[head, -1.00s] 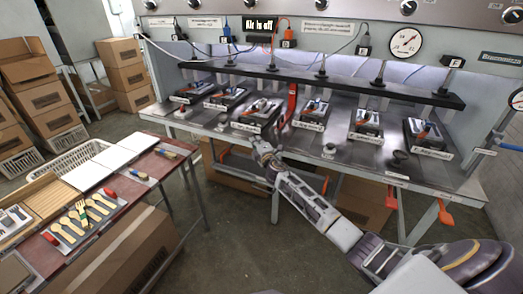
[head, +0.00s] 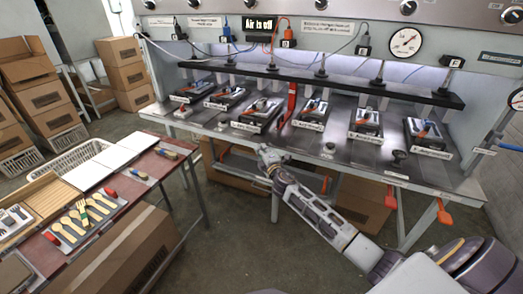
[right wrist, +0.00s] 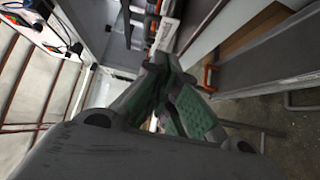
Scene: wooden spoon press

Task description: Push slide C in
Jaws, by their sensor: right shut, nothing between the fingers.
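Several slides with dark trays and white label strips stand in a row on the steel press bench. The labels are too small to read in the head view. The third slide from the left (head: 258,112), which I take to be slide C, lies on the bench near its front edge. My right gripper (head: 265,150) is below and in front of that slide, near the bench's front edge, and apart from the tray. It is shut and empty. In the right wrist view its fingers with green pads (right wrist: 163,72) meet. My left gripper is not in view.
The bench (head: 375,155) has round knobs, a red upright lever (head: 291,100) and orange handles below its front edge.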

